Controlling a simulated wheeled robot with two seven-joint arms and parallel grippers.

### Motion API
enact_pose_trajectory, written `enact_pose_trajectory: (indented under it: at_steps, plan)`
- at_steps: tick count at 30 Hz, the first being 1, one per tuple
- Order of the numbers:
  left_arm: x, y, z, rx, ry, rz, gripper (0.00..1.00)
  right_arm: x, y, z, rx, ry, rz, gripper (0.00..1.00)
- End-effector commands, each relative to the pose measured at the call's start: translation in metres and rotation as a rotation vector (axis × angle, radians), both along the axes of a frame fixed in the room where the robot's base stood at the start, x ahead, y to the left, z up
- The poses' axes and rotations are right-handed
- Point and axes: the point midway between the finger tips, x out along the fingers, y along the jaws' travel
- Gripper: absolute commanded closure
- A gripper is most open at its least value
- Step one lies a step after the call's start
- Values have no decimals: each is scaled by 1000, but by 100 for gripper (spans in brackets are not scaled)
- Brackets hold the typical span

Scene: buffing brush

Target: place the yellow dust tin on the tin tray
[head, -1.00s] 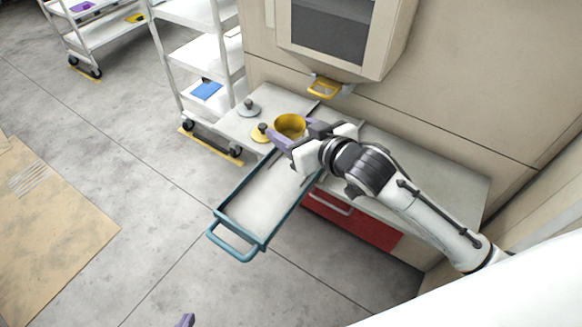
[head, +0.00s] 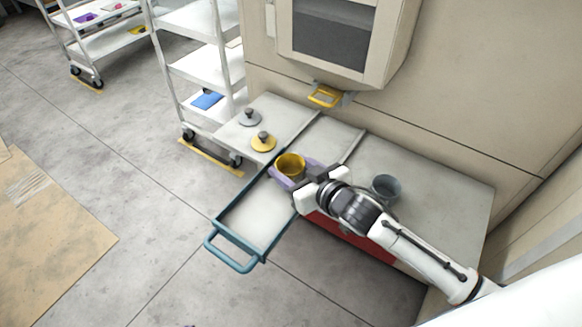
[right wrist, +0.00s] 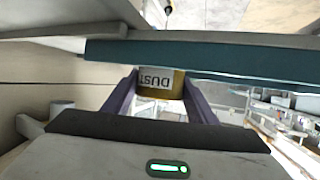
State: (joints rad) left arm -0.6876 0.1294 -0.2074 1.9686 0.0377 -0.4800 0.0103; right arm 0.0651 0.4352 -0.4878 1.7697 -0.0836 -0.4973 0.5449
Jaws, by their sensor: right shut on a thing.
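The yellow dust tin (head: 291,163) is between the purple fingers of my right gripper (head: 292,176), which is shut on it. In the right wrist view the tin (right wrist: 157,83) shows its "DUST" label between the fingers (right wrist: 158,100). The tin tray (head: 258,222) is pulled out past the counter's front, with a teal rim and front handle. In the head view the tin appears over the tray's rear part; whether it touches the tray I cannot tell. A teal bar (right wrist: 210,61) crosses close to the tin in the wrist view. My left gripper is out of view.
A yellow lid (head: 263,142) and a grey lid (head: 249,118) lie on the counter left of the tray. A grey tin (head: 385,187) stands on the counter at right, near my arm. A wall cabinet (head: 335,40) hangs above. The tray's front is bare.

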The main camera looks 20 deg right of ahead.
Motion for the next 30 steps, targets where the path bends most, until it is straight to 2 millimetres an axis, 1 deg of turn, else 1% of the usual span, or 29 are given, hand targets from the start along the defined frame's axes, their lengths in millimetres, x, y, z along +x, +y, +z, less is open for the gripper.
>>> enact_pose_trajectory:
  at_steps: [3,4,6,7,14,18,20,23,30]
  plan:
    - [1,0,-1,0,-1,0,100,0,0,-4,1,-1,0,73]
    - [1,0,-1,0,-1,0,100,0,0,-3,1,0,0,43]
    - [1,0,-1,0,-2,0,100,0,0,-3,1,0,0,31]
    - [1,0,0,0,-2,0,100,0,0,-3,1,0,0,29]
    - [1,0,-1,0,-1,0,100,0,0,-3,0,1,0,29]
    - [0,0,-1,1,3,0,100,-1,-1,2,-1,1,0,29]
    - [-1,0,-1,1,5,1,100,-9,-3,3,0,3,-1,29]
    - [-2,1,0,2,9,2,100,-25,-7,11,0,3,1,29]
    - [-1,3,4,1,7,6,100,-73,-21,31,-1,4,-1,29]
